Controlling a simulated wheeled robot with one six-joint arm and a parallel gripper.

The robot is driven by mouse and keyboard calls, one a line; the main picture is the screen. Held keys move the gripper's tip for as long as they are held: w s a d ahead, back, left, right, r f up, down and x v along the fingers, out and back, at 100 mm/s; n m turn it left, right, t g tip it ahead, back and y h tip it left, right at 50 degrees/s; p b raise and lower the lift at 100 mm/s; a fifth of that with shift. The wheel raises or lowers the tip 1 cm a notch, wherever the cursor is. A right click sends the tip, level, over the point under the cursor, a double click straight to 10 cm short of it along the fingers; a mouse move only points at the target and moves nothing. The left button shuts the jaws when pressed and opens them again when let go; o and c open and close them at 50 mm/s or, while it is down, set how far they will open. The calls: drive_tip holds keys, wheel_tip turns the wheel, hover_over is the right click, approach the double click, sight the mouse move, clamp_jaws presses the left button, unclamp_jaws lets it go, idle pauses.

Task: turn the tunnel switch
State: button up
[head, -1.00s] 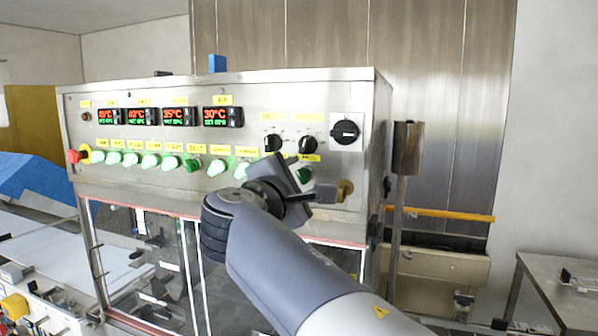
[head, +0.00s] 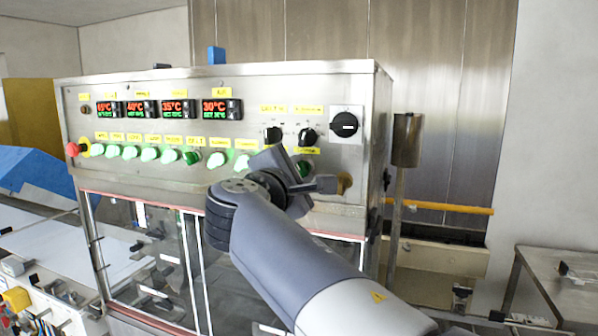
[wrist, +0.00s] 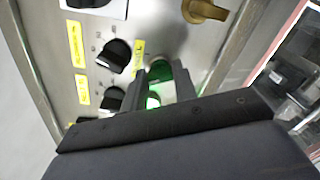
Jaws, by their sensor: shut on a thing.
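A dark green knob (head: 304,169) sits at the right end of the lower row on the steel control panel (head: 345,88). A yellow label stands above it, its text too blurred to read. My gripper (head: 298,175) is at the panel, partly hiding the knob in the head view. In the wrist view, my gripper (wrist: 165,85) has one finger on each side of the green knob (wrist: 159,70) and is shut on it. A lit green part shows between the fingers, below the knob. The knob's exact angle is hard to tell.
Two black selector knobs (head: 307,137) and a larger black rotary switch (head: 345,125) sit above. A brass-coloured knob (wrist: 205,10) is close beside in the wrist view. A row of lit green buttons and a red emergency button (head: 72,150) run left.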

drive_tip(key=shift+f+b, duration=0.15)
drive_tip(key=shift+b, duration=0.25)
drive_tip(key=shift+f+m+b, duration=0.15)
drive_tip(key=shift+m+b, duration=0.95)
drive_tip(key=shift+b, duration=0.05)
drive_tip(key=m+b, duration=0.2)
drive_tip(key=shift+m+b, duration=0.3)
drive_tip(key=shift+b, duration=0.1)
drive_tip(key=m+b, duration=0.3)
drive_tip(key=m, duration=0.1)
drive_tip(key=shift+m+b, duration=1.1)
drive_tip(key=shift+m, duration=0.4)
drive_tip(key=o, duration=1)
drive_tip(key=shift+r, duration=0.2)
